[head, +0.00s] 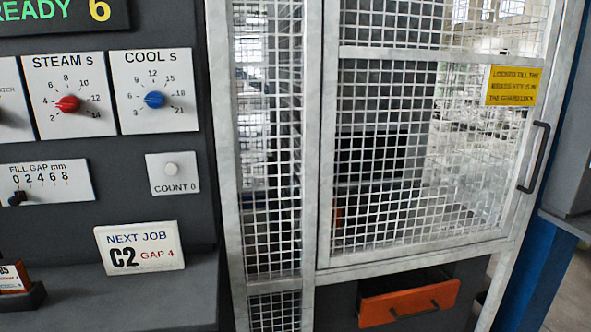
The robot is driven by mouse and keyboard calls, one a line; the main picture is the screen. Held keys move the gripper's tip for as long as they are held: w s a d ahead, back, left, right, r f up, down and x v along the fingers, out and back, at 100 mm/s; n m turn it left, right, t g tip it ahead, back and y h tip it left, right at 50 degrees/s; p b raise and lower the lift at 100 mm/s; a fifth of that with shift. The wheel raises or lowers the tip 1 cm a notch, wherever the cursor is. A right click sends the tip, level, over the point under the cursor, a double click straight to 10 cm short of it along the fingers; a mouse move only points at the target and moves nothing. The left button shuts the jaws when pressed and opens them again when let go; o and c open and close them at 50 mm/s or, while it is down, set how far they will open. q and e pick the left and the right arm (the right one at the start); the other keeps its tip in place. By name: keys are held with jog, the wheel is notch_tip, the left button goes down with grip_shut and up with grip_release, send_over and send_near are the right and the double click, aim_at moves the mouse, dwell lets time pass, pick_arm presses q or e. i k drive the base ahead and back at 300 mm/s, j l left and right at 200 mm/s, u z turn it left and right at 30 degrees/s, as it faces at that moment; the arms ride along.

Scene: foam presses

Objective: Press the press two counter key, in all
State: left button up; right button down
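The counter key is a round white button (171,169) on a pale plate (173,188) marked "COUNT 0", at the right of the dark control panel in the head view. Nothing touches or covers it. The frame does not show which press number this panel belongs to. Neither of my grippers is in view.
Above are the red STEAM dial (68,104), blue COOL dial (154,99) and display (60,15) reading "READY 6". A "NEXT JOB C2 GAP 4" card (139,248) stands on the ledge (130,300). A closed mesh guard (420,150) and orange drawer (409,301) are right.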

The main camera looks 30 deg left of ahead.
aim_at(171, 169)
jog(key=u, duration=1.65)
